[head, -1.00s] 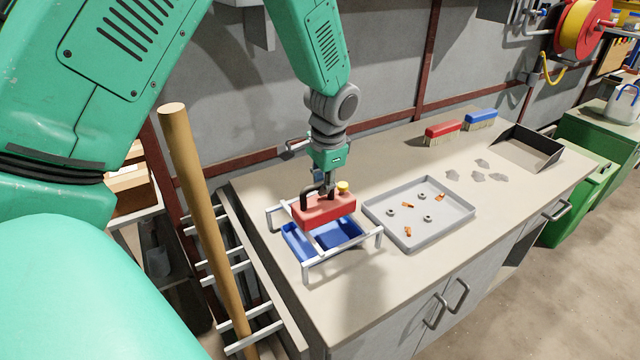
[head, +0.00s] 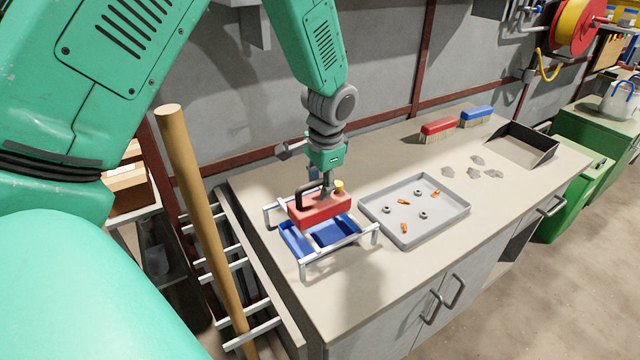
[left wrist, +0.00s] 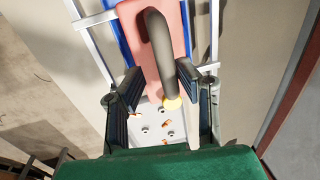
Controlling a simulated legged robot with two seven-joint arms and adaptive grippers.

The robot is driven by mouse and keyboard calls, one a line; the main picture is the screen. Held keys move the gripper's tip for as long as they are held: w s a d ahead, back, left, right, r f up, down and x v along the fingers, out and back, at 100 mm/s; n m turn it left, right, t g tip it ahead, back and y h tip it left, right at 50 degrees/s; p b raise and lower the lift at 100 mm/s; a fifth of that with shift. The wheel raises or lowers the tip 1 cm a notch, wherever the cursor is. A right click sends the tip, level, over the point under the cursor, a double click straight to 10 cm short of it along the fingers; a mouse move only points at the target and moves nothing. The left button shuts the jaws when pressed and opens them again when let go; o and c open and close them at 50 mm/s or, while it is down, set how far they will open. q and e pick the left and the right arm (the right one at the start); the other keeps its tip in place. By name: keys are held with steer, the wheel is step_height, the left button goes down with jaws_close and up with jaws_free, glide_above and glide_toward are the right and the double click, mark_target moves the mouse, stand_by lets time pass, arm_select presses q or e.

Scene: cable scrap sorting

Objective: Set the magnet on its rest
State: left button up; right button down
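The magnet (head: 320,209) is a red block with a dark loop handle and a yellow knob. It sits on the pale metal frame of its rest (head: 338,245), over a blue tray (head: 297,239). Whether it is fully seated is hard to tell. My left gripper (head: 326,184) is just above the magnet at its handle. In the left wrist view, the fingers of my left gripper (left wrist: 160,82) are spread on both sides of the handle (left wrist: 158,45), with gaps showing, over the pinkish-red magnet top (left wrist: 174,18). My right gripper is out of view.
A grey tray (head: 385,232) with several washers and copper bits lies right of the rest. Red (head: 438,129) and blue (head: 477,116) brushes, grey scraps and a dark open pan (head: 538,143) stand farther back. A wooden pole (head: 200,220) stands left of the bench.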

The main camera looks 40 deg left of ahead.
mark_target(324, 207)
arm_select(q)
step_height(324, 207, up, 12)
steer(key=d, duration=0.1)
steer(key=shift+s+d, duration=0.15)
steer(key=shift+d, duration=0.2)
steer(key=shift+f, duration=0.15)
